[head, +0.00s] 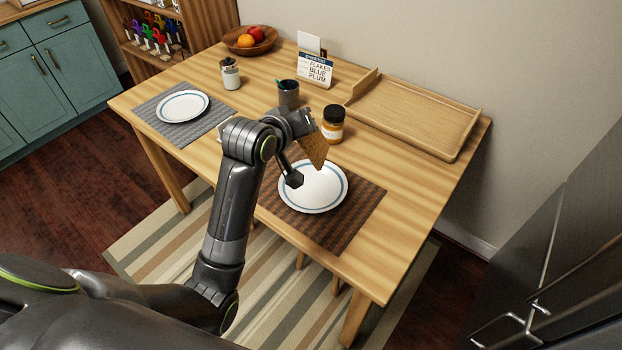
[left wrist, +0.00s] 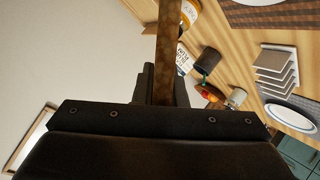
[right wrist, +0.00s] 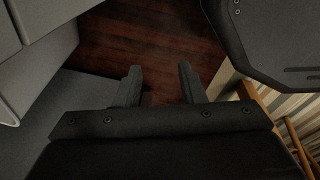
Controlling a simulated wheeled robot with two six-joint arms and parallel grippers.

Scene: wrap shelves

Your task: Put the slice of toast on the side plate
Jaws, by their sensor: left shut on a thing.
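The brown slice of toast (head: 315,149) is held tilted in the air in the head view, over the far edge of a white plate with a blue ring (head: 318,188). It looks apart from the plate. My left gripper (left wrist: 164,88) is shut on the toast, which shows edge-on in the left wrist view (left wrist: 168,40). My left arm hides part of the plate's left side. A similar plate (head: 182,106) lies at the table's far left; I cannot tell which is the side plate by name. My right gripper (right wrist: 160,85) is open and empty, away from the table.
The near plate lies on a brown placemat (head: 345,222), the far one on a grey placemat (head: 150,112). A jar (head: 332,125), a dark cup (head: 288,94), a white jar (head: 230,75), a sign (head: 315,70) and a wooden tray (head: 415,115) stand behind. The table's right front is clear.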

